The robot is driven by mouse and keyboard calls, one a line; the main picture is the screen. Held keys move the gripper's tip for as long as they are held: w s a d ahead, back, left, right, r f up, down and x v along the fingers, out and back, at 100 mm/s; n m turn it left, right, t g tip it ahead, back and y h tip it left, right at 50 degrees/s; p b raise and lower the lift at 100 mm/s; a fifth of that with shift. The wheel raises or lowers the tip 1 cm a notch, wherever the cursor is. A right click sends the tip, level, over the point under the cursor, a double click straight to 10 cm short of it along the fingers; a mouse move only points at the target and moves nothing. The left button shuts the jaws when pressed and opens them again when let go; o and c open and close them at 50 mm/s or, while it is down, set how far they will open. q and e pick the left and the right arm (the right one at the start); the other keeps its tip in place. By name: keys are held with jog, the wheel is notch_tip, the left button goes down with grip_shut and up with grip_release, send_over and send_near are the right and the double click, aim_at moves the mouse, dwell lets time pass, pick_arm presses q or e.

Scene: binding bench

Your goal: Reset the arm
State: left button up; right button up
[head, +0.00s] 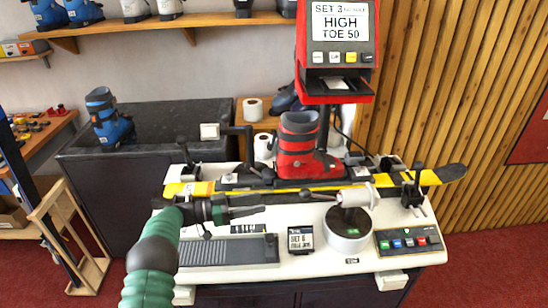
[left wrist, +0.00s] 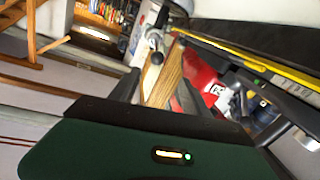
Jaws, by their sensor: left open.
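My left gripper (head: 250,211) is open and empty, above the front left of the white bench top (head: 300,255). Its two dark fingers (left wrist: 155,92) also show in the left wrist view, apart with nothing between them. To its right, a silver arm (head: 352,197) with a thin rod pointing left sits over a round grey drum (head: 348,228). The gripper is apart from this arm. Behind it, a red ski boot (head: 298,150) stands upright in the binding on a yellow and black ski (head: 440,177). My right gripper is not in view.
A red machine (head: 337,60) reading "HIGH TOE 50" stands behind the boot. A button panel (head: 408,240) and a small sign (head: 300,239) are at the front. A ribbed grey tray (head: 225,251) lies below my gripper. A blue boot (head: 108,120) stands on the dark counter.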

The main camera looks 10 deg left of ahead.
pick_arm(q)
jog(key=w+a+r+n+t+y+p, duration=0.1)
jog(key=w+a+r+n+t+y, duration=0.6)
jog(key=y, duration=0.3)
jog(key=s+d+f+n+g+y, duration=0.1)
jog(key=s+f+g, duration=0.3)
jog(key=s, duration=0.9)
jog(key=s+d+f+n+g+y, duration=0.1)
jog(key=s+d+f+g+y, duration=0.1)
jog(key=s, duration=1.2)
jog(key=s+d+f+n+g+y, duration=0.1)
jog(key=s+f+g, duration=0.4)
jog(key=s, duration=0.9)
notch_tip(320, 180, down, 2)
jog(key=shift+s+d+n+g+y+p, duration=0.15)
jog(key=shift+d+n+g+y+p, duration=0.3)
jog(key=shift+y, duration=0.75)
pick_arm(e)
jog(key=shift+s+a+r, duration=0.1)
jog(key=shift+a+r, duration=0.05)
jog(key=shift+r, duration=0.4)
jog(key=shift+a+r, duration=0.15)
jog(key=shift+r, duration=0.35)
pick_arm(q)
jog(key=shift+d, duration=0.15)
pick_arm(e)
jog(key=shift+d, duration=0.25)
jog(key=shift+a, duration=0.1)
